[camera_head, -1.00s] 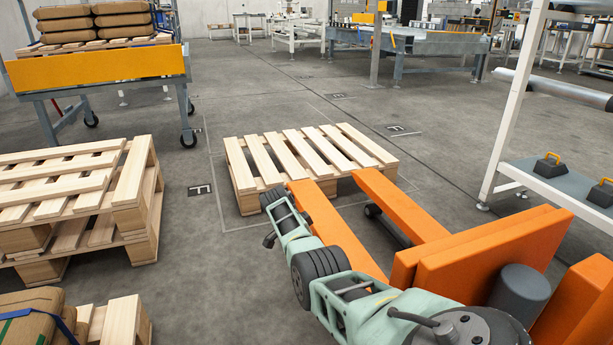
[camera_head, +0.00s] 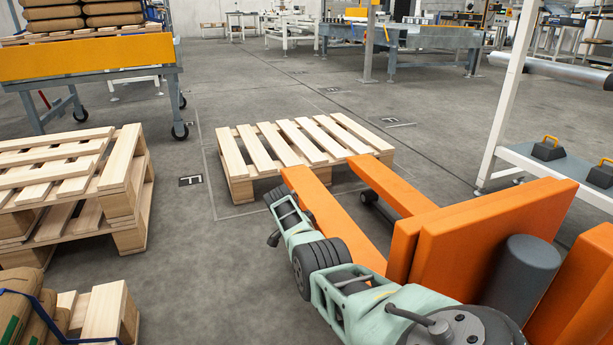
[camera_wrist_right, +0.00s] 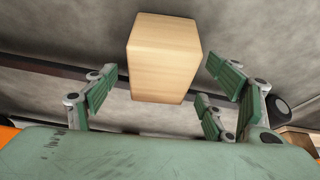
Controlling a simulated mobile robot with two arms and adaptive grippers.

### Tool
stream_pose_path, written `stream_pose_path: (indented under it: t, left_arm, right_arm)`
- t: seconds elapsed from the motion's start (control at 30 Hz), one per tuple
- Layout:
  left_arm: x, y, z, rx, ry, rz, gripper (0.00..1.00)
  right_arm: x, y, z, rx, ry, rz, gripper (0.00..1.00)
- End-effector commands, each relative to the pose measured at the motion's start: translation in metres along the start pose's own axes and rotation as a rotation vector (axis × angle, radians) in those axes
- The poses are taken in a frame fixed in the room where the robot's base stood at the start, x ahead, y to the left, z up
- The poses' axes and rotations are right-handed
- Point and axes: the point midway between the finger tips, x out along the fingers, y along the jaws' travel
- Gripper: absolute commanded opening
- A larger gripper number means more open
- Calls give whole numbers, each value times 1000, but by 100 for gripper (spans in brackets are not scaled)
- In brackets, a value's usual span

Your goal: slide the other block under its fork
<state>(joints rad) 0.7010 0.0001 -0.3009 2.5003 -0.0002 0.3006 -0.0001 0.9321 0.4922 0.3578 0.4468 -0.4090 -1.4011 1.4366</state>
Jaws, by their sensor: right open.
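A pale wooden block (camera_wrist_right: 165,58) is in the right wrist view, over grey floor. My right gripper (camera_wrist_right: 166,88) is open, with green-padded fingers on both sides of the block. A gap shows on each side, and I see no finger touching it. In the head view my right arm reaches from the lower right along the orange left fork (camera_head: 334,222) of a pallet jack. The right fork (camera_head: 392,184) lies beyond it. Both fork tips are at the near side of a wooden pallet (camera_head: 300,150). The head view shows no block; arm and fork cover that floor. My left gripper is out of view.
Stacked pallets (camera_head: 75,185) stand at left, with a strapped sack (camera_head: 22,310) nearer. A cart with a yellow panel (camera_head: 85,58) holds sacks behind. A white-framed rack (camera_head: 510,110) stands at right. The floor between the left stack and the pallet is clear.

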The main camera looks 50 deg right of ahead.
Motion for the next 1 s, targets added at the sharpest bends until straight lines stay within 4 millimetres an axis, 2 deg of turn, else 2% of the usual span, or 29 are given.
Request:
stream_pose_path:
  t: [0.3, 0.93, 0.97, 1.0]
  left_arm:
    - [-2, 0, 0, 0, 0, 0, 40]
    - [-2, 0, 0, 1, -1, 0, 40]
    - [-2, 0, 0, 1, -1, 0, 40]
    - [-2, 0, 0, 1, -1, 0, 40]
  right_arm:
    - [1, 0, -1, 1, 0, -1, 77]
    - [2, 0, 0, 0, 0, 0, 21]
    - [2, 0, 0, 0, 0, 0, 56]
    - [2, 0, 0, 0, 0, 0, 60]
